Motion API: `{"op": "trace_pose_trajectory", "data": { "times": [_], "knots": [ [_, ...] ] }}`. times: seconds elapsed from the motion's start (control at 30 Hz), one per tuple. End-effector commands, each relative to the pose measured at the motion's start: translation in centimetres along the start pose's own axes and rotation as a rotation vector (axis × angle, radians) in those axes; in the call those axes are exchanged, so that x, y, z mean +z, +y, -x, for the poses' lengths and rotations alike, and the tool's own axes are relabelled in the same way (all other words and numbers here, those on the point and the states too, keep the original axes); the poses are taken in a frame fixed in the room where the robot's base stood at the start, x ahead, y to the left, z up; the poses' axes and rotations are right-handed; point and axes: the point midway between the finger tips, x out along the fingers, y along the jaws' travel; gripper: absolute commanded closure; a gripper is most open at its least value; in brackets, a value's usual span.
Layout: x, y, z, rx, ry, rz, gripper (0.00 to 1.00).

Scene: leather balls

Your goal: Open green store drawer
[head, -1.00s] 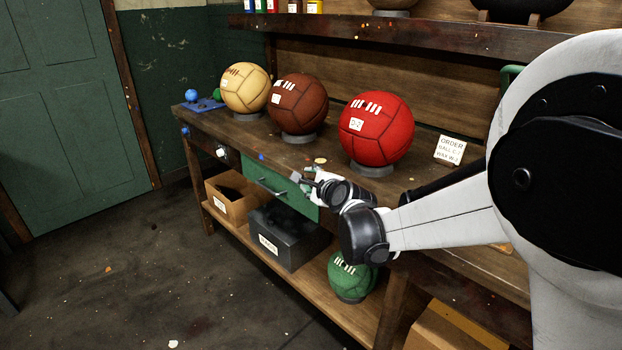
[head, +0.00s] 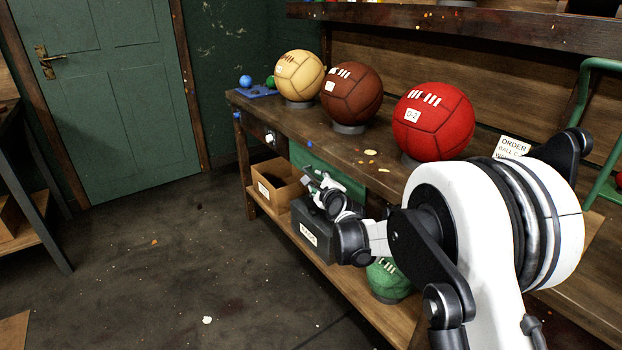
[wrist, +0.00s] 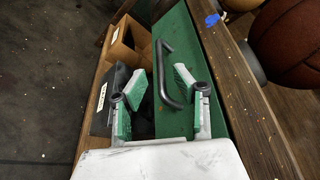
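The green drawer (head: 346,184) is under the workbench top, and its front looks flush with the bench. My gripper (head: 318,182) is in front of it and covers part of the front in the head view. In the wrist view, the green drawer front (wrist: 207,90) carries a dark bar handle (wrist: 168,75). My gripper (wrist: 160,72) is open, with its two green-padded fingers spread. The handle appears between the fingers in the picture, closer to the right one. I cannot tell whether a finger touches it. In the head view the handle is hidden behind my gripper.
A dark box (head: 312,232), a cardboard box (head: 274,184) and a green ball (head: 388,281) sit on the lower shelf. Tan (head: 300,76), brown (head: 351,92) and red (head: 433,121) balls stand on the workbench (head: 376,160).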

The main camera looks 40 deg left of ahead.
Motion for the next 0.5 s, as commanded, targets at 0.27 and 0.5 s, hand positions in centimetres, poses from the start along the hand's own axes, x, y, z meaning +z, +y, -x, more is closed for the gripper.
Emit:
{"op": "trace_pose_trajectory", "data": {
  "times": [0.27,0.5],
  "knots": [
    [-0.1,0.1,-4.8,0.0,0.0,0.001,0.72],
    [-0.1,0.0,-6.7,0.0,0.001,0.0,0.72]
  ]
}}
